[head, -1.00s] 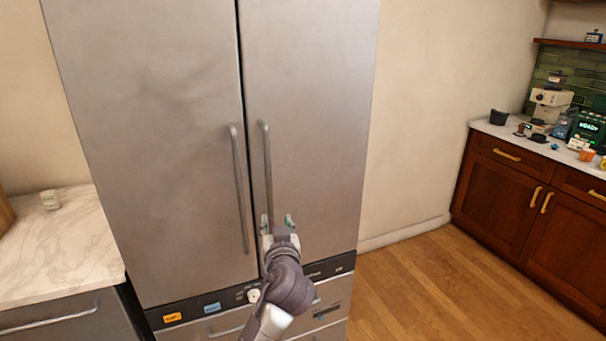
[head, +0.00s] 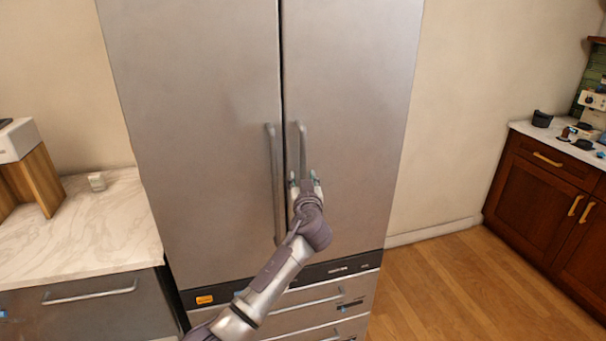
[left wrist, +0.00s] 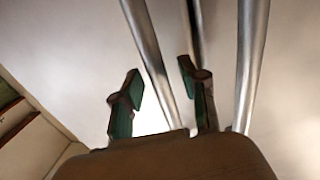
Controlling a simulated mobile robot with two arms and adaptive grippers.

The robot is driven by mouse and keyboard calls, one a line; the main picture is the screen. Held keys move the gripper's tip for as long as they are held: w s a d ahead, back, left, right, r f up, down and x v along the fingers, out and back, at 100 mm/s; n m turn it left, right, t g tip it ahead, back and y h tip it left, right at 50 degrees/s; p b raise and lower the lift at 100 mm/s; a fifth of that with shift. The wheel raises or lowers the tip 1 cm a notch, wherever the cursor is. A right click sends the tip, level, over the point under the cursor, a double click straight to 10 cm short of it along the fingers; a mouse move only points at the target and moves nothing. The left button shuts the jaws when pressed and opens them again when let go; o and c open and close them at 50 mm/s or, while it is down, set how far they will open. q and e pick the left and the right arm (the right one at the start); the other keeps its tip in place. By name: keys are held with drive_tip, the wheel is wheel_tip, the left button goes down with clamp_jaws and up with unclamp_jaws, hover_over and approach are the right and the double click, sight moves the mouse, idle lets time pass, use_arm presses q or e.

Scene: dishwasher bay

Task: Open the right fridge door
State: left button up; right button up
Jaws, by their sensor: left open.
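The right fridge door (head: 352,90) is a tall grey metal panel, shut against the left door (head: 195,110) with a thin dark seam between. Its vertical bar handle (head: 302,143) stands just right of the seam. My left gripper (head: 304,180) is open in front of this handle, with one fingertip on each side of it in the picture. In the left wrist view, the handle bar (left wrist: 148,50) passes between the two open fingers (left wrist: 160,88). I cannot tell whether they touch it. The handle's lower part is hidden behind my gripper. My right gripper is out of view.
The left door's handle (head: 276,185) is close beside my left gripper. Drawers (head: 325,292) lie below the doors. A marble counter (head: 75,235) stands at the left and a wooden cabinet (head: 545,185) at the far right. The floor (head: 440,285) right of the fridge is clear.

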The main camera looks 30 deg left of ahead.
use_arm(q)
drive_tip(key=shift+w+a, duration=0.2)
drive_tip(key=shift+w, duration=0.05)
clamp_jaws()
idle(0.3)
